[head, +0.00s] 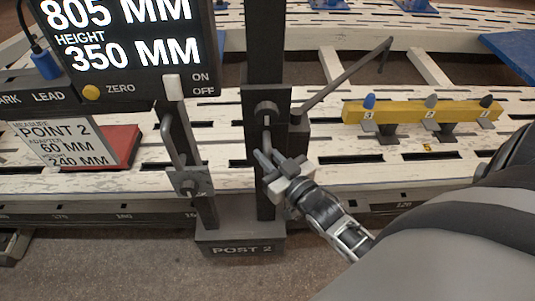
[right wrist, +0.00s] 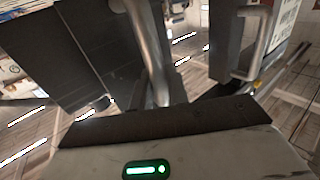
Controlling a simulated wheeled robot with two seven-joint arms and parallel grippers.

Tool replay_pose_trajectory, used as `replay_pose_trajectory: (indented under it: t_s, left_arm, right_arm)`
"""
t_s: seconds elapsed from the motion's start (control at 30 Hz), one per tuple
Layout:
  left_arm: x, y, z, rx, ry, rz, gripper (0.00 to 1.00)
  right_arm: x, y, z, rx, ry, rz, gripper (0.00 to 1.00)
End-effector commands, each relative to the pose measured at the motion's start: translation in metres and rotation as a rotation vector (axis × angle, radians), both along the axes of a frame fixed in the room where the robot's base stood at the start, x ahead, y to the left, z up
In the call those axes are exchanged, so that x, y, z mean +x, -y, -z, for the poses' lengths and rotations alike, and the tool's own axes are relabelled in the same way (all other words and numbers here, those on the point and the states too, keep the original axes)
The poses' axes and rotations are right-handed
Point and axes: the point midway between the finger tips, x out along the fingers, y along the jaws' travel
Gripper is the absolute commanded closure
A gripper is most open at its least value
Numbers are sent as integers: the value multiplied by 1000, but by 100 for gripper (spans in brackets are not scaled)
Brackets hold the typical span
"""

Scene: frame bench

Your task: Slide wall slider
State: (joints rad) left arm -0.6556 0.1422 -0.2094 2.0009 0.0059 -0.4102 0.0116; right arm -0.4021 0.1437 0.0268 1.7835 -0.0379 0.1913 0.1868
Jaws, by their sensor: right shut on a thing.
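The slider (head: 254,102) is a dark block on the upright post marked POST 2, with a bent grey metal handle (head: 267,132) on its front. My right gripper (head: 271,168) is at the lower part of this handle and is shut on it. In the right wrist view the handle (right wrist: 148,45) runs down into my gripper, beside a dark post (right wrist: 75,60). The fingertips are mostly hidden there. My left gripper is not in view.
A display (head: 128,38) reads 805 MM and HEIGHT 350 MM. A second handle (head: 175,140) stands left of the post. A thin grey arm (head: 345,75) reaches up right from the slider.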

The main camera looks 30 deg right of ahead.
Motion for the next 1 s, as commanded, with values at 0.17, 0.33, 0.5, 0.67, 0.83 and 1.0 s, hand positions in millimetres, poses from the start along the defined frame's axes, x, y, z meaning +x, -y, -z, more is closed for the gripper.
replay_pose_trajectory:
  t_s: [0.17, 0.33, 0.5, 0.67, 0.83, 1.0]
  left_arm:
    - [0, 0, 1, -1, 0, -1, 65]
    - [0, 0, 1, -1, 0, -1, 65]
    - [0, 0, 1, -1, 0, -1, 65]
    - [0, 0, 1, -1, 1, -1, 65]
    - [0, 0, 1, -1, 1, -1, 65]
    - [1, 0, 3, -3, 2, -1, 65]
  right_arm:
    - [1, 0, -1, -1, 8, -1, 100]
    - [1, 0, -1, -1, 6, 0, 65]
    - [0, 0, 0, 0, 3, 0, 65]
    - [0, 0, 1, 0, 1, 0, 65]
    - [-9, 0, 3, 0, -2, 0, 65]
    - [-40, 1, 4, 0, -5, 0, 65]
